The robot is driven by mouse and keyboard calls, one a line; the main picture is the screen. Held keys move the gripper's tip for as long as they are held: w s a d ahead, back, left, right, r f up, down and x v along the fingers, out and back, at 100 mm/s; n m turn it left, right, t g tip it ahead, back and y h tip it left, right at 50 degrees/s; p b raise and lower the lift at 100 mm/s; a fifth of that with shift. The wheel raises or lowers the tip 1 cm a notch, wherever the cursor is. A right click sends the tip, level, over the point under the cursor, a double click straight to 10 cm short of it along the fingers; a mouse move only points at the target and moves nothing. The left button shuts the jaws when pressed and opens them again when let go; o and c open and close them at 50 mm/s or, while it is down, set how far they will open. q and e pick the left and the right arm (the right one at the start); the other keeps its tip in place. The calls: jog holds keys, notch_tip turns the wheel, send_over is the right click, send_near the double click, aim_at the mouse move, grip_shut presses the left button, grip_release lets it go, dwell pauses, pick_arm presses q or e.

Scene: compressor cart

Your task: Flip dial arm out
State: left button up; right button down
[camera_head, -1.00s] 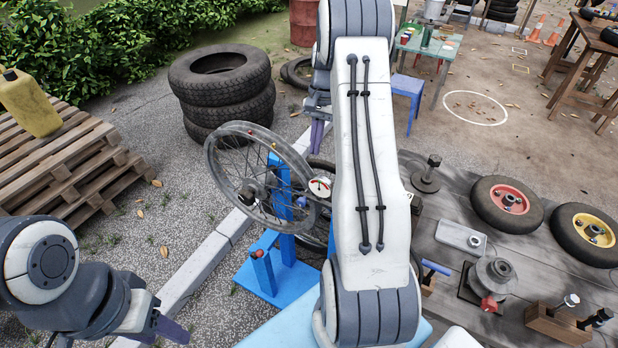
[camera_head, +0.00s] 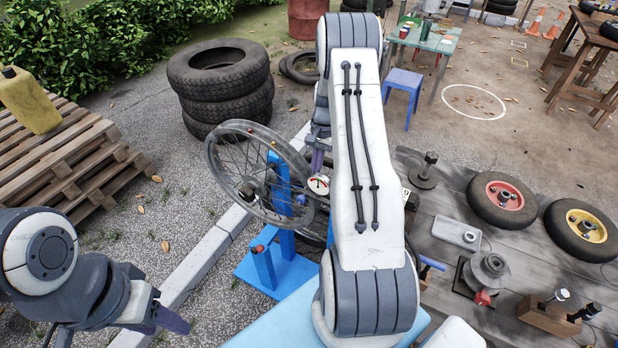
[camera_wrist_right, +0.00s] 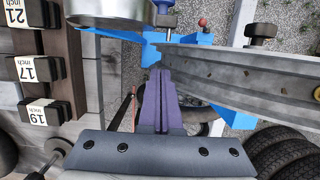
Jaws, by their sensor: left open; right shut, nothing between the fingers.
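The dial (camera_head: 318,184), a small round white gauge with red on its face, is at the right side of the spoked wheel rim (camera_head: 222,176) on the blue stand (camera_head: 262,268). Its arm is too small and covered to make out in the head view. My right gripper (camera_head: 317,160) is just above and behind the dial, partly hidden by my right arm. In the right wrist view its purple fingers (camera_wrist_right: 158,78) are together and empty, beside the rim (camera_wrist_right: 250,75) and close to a blue knob (camera_wrist_right: 166,20). My left gripper (camera_head: 172,322) is open and empty at lower left.
A grey workbench (camera_head: 440,205) on the right holds wheels with red (camera_head: 504,195) and yellow (camera_head: 587,226) hubs, and several tools. In the wrist view, blocks marked in inches (camera_wrist_right: 38,68) stand at left. Stacked tyres (camera_head: 222,85) and a pallet (camera_head: 60,160) stand at left.

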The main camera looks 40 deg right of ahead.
aim_at(320, 193)
jog(key=a, duration=0.1)
jog(key=s+a+p, duration=0.1)
jog(key=a+f+p, duration=0.1)
jog(key=a, duration=0.1)
jog(key=shift+s, duration=0.3)
jog(key=shift+a, duration=0.1)
jog(key=shift+a+n, duration=0.25)
jog(key=shift+n, duration=0.15)
